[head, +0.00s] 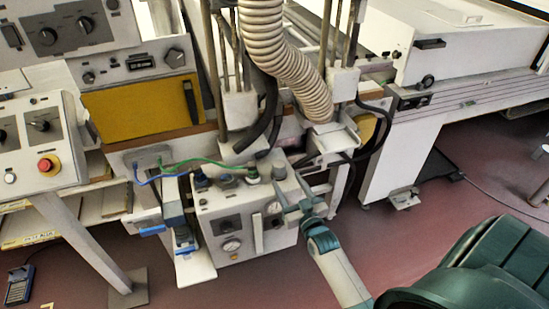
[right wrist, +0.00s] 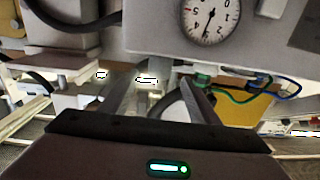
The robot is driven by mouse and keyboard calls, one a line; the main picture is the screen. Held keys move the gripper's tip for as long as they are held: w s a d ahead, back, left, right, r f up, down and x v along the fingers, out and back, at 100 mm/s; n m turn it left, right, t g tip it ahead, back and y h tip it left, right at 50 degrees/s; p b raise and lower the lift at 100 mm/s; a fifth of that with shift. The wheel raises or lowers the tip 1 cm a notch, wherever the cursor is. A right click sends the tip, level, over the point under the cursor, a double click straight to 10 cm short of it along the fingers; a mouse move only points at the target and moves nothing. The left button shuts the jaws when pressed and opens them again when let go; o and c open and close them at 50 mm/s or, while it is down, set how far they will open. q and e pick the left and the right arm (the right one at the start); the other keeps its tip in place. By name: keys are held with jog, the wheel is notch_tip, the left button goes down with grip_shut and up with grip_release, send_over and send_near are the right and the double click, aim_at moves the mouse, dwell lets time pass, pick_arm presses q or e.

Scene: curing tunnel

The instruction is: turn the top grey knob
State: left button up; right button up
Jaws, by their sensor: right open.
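A light grey control box (head: 210,211) stands low in the middle of the head view. I cannot tell for sure which part is the top grey knob. My right gripper (head: 291,200) is open and empty, close to the box's upper right front and partly covering it. In the right wrist view a gauge (right wrist: 210,20) shows beyond the open fingers (right wrist: 160,95), with nothing between them. My left gripper is out of view.
A corrugated hose (head: 275,50) hangs above the box. Green (head: 200,163) and blue cables reach its top fittings. A console with a red button (head: 48,165) stands at left, a long white machine (head: 460,60) at right.

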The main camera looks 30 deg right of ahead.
jog(key=w, duration=0.4)
jog(key=w+d+p, duration=0.1)
jog(key=w, duration=0.3)
jog(key=w+d+p, duration=0.1)
jog(key=w, duration=0.3)
jog(key=shift+w+d, duration=0.15)
jog(key=shift+d, duration=0.05)
jog(key=shift+c, duration=0.5)
jog(key=c, duration=0.9)
